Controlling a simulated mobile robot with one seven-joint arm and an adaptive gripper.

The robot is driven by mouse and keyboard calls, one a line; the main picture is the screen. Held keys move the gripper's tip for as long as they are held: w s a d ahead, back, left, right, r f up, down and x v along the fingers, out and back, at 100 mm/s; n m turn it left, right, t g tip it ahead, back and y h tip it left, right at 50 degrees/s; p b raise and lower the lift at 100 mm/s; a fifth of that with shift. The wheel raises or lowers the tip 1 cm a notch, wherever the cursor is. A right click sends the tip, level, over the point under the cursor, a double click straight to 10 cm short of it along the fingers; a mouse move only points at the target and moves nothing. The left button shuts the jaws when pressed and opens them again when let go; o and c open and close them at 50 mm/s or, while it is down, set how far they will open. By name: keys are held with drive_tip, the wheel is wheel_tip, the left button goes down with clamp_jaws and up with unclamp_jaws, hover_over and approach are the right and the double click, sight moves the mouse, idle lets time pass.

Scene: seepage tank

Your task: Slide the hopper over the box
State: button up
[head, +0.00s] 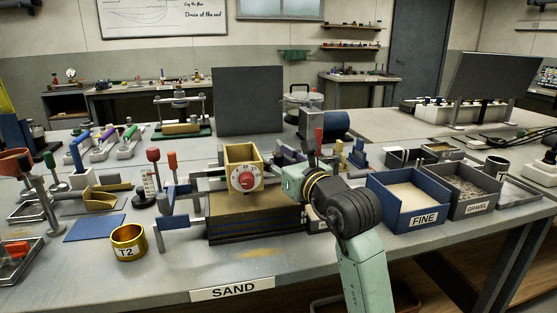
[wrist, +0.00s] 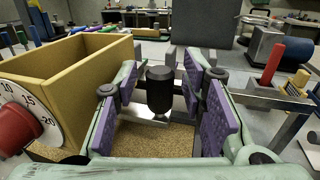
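The hopper (head: 243,168) is a yellow open-topped bin with a red-knobbed dial on its front. It sits above the left-middle part of the sand box (head: 240,228), a long dark-banded box. In the wrist view the hopper (wrist: 75,85) fills the left side, and sand (wrist: 160,140) shows below my fingers. My gripper (wrist: 160,110) is open, its purple pads on either side of a black knob (wrist: 160,88), with visible gaps to it. Whether the knob belongs to the hopper is unclear. In the head view my wrist and arm hide the fingertips and the box's right end.
A blue FINE bin (head: 408,200) and a grey GRAVEL bin (head: 467,190) stand right of my arm. A brass T2 cup (head: 129,243) stands at front left. A red-handled post (head: 318,142) and metal bars (wrist: 250,100) are close behind and right of my gripper.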

drive_tip(key=v, duration=1.2)
drive_tip(key=shift+s+f, duration=0.1)
